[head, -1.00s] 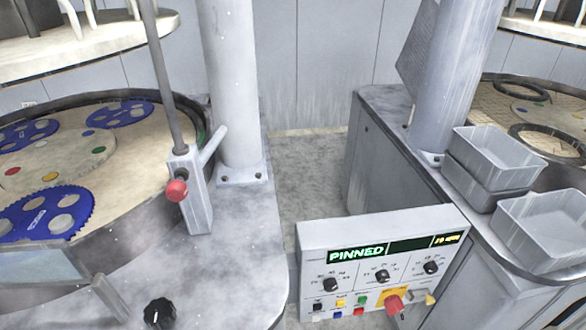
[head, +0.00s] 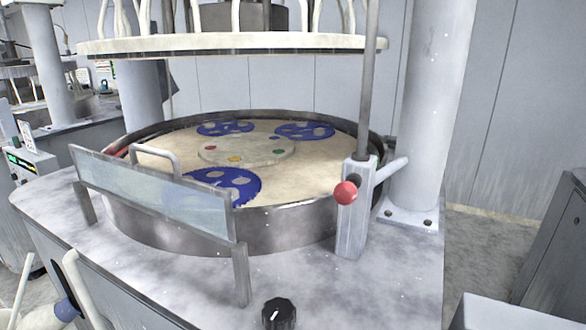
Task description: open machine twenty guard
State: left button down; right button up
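A clear guard panel (head: 150,195) in a grey frame stands along the near side of a round polishing platen (head: 330,170). It rests between two short posts and leans a little. I cannot read a machine number. Neither gripper shows in the head view.
A post with a red knob (head: 345,192) stands right of the platen, beside a thick column (head: 428,110). A black dial (head: 279,313) is on the front deck. A pale upper plate (head: 270,43) hangs above. Another machine stands at the far left, and a floor gap lies right.

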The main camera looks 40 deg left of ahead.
aim_at(89, 176)
jog(key=u, duration=2.1)
